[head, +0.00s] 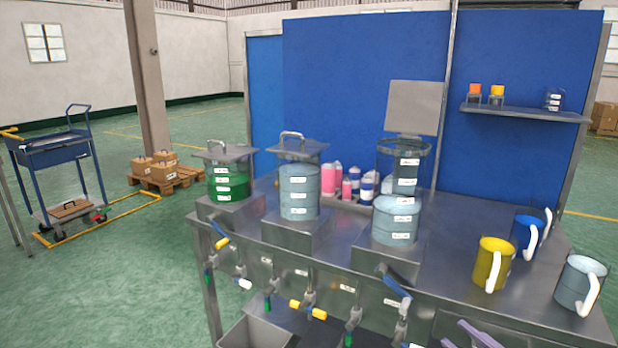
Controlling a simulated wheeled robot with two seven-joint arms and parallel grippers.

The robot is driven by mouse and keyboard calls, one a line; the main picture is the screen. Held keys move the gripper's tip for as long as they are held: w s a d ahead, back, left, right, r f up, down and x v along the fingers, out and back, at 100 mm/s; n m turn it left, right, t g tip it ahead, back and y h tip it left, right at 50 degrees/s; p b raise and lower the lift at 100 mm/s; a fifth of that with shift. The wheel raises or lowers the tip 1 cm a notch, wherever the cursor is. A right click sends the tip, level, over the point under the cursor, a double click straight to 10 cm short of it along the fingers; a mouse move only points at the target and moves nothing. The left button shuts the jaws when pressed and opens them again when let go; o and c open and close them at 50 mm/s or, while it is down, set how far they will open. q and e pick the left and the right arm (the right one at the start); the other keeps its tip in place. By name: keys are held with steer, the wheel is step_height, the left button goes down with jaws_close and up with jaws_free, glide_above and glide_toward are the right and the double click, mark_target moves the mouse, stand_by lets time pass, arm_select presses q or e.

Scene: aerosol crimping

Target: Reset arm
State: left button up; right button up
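My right gripper (456,333) shows at the bottom edge, right of centre, as purple fingers in front of the steel bench (465,235). The two fingertips look apart with nothing seen between them; the rest of it is cut off by the frame. My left gripper is not in view.
The bench holds a green-filled tank (228,180), a closed pale-blue tank (299,190) and a pale-blue tank with its lid raised (397,215). Yellow (492,265), blue (526,235) and grey-blue (577,285) jugs stand at right. Valves (397,288) line the front.

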steer(key=s+a+f+m+g+h, duration=0.2)
steer(key=s+a+f+m, duration=0.1)
steer(key=s+f, duration=0.4)
steer(key=s+a+f+m+g+h, duration=0.1)
steer(key=s+a+f+m+g, duration=0.2)
steer(key=s+a+f, duration=0.3)
steer(key=s+a+f+m+g+h+p, duration=0.1)
steer(key=s+a+f, duration=0.4)
steer(key=s+f, duration=0.5)
steer(key=shift+m+g+h, duration=0.8)
steer(key=shift+m, duration=0.1)
steer(key=shift+f, duration=0.1)
